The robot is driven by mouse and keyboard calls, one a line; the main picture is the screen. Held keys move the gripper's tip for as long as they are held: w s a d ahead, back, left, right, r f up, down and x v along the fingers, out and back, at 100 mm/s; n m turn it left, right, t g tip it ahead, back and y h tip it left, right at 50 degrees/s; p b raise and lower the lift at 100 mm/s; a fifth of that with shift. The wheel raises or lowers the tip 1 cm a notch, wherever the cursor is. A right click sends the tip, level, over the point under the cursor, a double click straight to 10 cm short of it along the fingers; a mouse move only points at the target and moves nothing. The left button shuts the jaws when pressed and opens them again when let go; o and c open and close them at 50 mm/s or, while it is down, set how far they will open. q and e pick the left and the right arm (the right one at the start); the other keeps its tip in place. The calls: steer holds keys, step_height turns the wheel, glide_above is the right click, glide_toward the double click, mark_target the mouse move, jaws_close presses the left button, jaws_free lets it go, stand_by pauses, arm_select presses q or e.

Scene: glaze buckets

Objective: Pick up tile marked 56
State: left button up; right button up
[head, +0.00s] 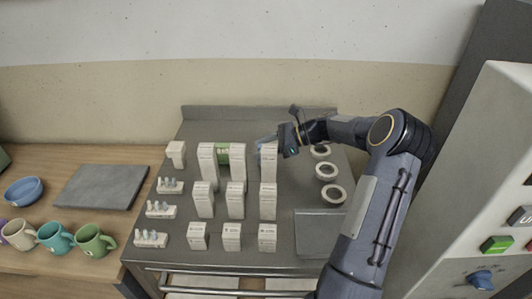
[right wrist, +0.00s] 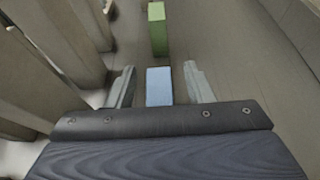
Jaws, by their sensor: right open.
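My right gripper (head: 274,143) is behind the back-right white block on the grey worktop. In the right wrist view its two fingers (right wrist: 160,88) are apart, with a light blue tile (right wrist: 159,86) between them. A small gap shows on each side of the tile. A green tile (right wrist: 157,28) stands farther off in line with it; green also shows between white blocks in the head view (head: 223,151). No marking 56 is readable on either tile. My left gripper is not in view.
White blocks (head: 235,201) stand in rows on the grey worktop (head: 280,249), close to the gripper. White rings (head: 327,171) lie at the right, small peg racks (head: 160,209) at the left. Mugs (head: 94,241), a blue bowl (head: 23,191) and a grey slab (head: 101,187) are on the wooden counter.

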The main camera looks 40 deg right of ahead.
steer(key=shift+w+a+f, duration=0.2)
steer(key=shift+w+a, duration=0.05)
steer(key=shift+a, duration=0.1)
steer(key=shift+c, duration=0.2)
jaws_close()
